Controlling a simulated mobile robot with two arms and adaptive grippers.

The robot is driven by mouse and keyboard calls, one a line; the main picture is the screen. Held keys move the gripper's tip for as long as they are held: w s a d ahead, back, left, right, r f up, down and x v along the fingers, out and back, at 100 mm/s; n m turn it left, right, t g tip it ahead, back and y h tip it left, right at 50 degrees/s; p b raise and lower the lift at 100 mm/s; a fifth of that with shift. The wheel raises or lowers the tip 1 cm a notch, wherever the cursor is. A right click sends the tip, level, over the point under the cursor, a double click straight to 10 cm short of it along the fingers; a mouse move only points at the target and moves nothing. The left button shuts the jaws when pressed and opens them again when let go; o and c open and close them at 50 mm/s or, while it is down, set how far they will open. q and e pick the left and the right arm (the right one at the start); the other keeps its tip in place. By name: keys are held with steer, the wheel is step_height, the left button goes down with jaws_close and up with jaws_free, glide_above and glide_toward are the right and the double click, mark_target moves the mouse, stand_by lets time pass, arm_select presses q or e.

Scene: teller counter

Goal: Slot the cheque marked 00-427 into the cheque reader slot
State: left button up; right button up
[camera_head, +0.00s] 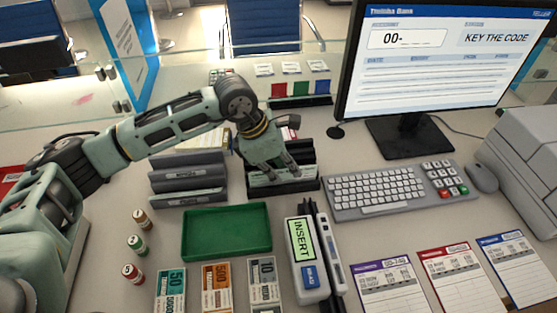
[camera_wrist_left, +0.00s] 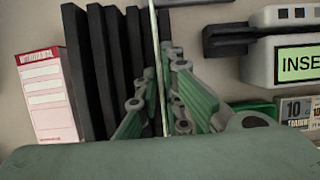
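My left gripper (camera_head: 280,172) is low over a black slotted rack (camera_head: 306,185) behind the green tray. In the left wrist view its fingers (camera_wrist_left: 160,85) close in on both sides of a thin pale sheet seen edge-on, a cheque (camera_wrist_left: 153,25). The cheque's number cannot be read. The cheque reader (camera_head: 303,262) has a green screen saying INSERT, with a long dark slotted track (camera_head: 327,245) along its right side. It also shows in the left wrist view (camera_wrist_left: 262,62). My right gripper is not in view.
A green tray (camera_head: 226,255) lies left of the reader. Grey sorters (camera_head: 188,192) stand at left, and a keyboard (camera_head: 375,194) and monitor (camera_head: 440,60) at right. Banknote bundles (camera_head: 217,290) and several printed cards (camera_head: 388,285) line the front. Small stamps (camera_head: 138,243) stand at left.

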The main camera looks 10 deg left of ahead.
arm_select(q)
steer(key=shift+f, duration=0.1)
jaws_close()
stand_by(0.4)
step_height(320, 180, up, 12)
steer(key=p, duration=0.5)
steer(key=shift+f+p, duration=0.2)
steer(key=shift+p, duration=0.2)
stand_by(1.0)
stand_by(0.5)
